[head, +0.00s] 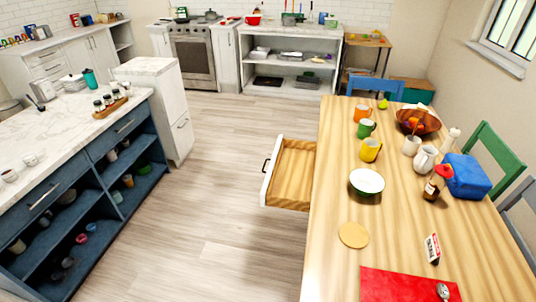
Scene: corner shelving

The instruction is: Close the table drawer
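The table drawer (292,175) sticks out from the left side of the wooden dining table (335,225). It is pulled well open and looks empty. Its white front (271,170) with a dark handle (266,164) faces left, toward the open floor. My gripper is not in view, and no part of my arm shows near the drawer.
Open wooden floor (215,215) lies between the drawer and the blue kitchen island (85,190) at the left. Mugs, a white bowl (367,181), a blue bag (466,178) and other items stand on the table. Chairs stand at its far end and right side.

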